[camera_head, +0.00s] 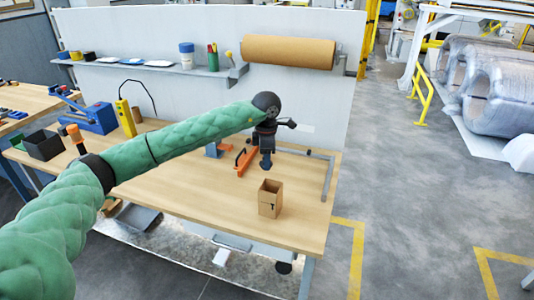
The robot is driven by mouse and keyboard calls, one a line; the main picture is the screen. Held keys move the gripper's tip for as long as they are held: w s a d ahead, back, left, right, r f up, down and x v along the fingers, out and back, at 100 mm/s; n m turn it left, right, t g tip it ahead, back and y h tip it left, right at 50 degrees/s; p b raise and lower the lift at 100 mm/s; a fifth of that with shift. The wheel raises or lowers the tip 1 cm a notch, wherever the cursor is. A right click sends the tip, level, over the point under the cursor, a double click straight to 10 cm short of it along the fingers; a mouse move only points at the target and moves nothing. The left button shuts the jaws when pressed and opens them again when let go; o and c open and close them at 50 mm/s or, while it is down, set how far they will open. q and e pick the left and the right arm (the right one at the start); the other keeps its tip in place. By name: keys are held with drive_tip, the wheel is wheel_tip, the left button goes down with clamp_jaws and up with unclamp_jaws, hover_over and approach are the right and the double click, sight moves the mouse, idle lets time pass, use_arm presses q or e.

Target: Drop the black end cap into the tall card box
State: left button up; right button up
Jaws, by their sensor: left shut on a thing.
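The tall card box (269,205) stands upright on the workbench near its right front edge, with its open top facing up. My left gripper (266,150) points down above the bench, behind and above the box in the picture. It is shut on the black end cap (266,163), a small dark piece at its fingertips. The cap is apart from the box. Its exact shape is too small to tell. My right gripper is not in view.
An orange tool (246,160) lies on the bench left of my gripper. A grey metal frame (329,180) runs along the bench's right side. A dark open bin (42,145) and a blue device (98,118) stand at the left. The bench left of the box is clear.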

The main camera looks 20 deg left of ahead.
use_arm(q)
drive_tip(key=shift+d+f, duration=0.15)
drive_tip(key=shift+f, duration=1.55)
